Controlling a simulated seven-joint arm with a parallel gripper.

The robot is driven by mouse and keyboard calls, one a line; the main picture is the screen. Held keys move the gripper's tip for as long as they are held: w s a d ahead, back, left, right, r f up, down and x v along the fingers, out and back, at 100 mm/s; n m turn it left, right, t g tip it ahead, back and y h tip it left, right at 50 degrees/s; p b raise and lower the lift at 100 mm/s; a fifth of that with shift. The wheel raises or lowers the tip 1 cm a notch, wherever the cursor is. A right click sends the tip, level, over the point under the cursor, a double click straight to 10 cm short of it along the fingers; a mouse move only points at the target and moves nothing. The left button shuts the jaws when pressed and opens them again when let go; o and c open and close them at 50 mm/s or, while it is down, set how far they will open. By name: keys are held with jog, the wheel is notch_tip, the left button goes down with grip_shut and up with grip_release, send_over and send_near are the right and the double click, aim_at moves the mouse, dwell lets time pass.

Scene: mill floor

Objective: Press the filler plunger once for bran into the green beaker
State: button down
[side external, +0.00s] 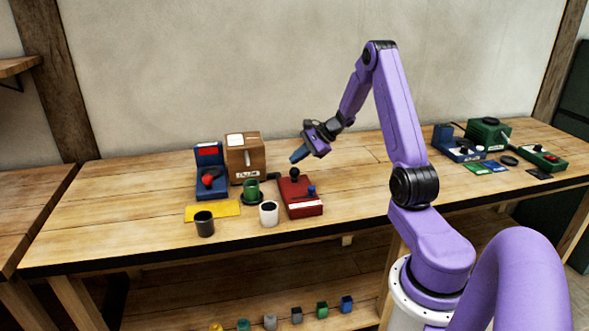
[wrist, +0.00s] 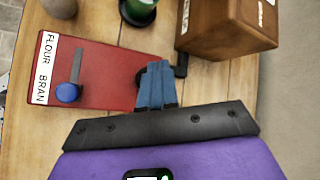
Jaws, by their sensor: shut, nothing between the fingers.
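The red filler base (side external: 301,206) carries a black plunger knob (side external: 295,173) and a blue-knobbed lever (side external: 311,190). In the wrist view the blue knob (wrist: 67,92) is at the BRAN end of the FLOUR/BRAN label (wrist: 45,68). The green beaker (side external: 251,187) stands upright on a dark round pad in front of the brown wooden hopper (side external: 246,158); its edge shows in the wrist view (wrist: 138,9). My gripper (side external: 295,158) is shut and empty, just above the plunger knob with a small gap. In the wrist view its blue fingers (wrist: 155,84) mostly hide the plunger.
A white cup (side external: 268,214) and a black cup (side external: 204,224) stand near the front, by a yellow mat (side external: 226,209). A blue device with a red knob (side external: 208,181) is left of the hopper. A green box (side external: 488,133) and other devices are far right. The middle right bench is clear.

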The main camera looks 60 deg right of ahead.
jog(key=shift+f, duration=0.4)
jog(key=shift+f, duration=0.95)
dwell(1.1)
jog(key=shift+r, duration=1.4)
jog(key=shift+r, duration=2.5)
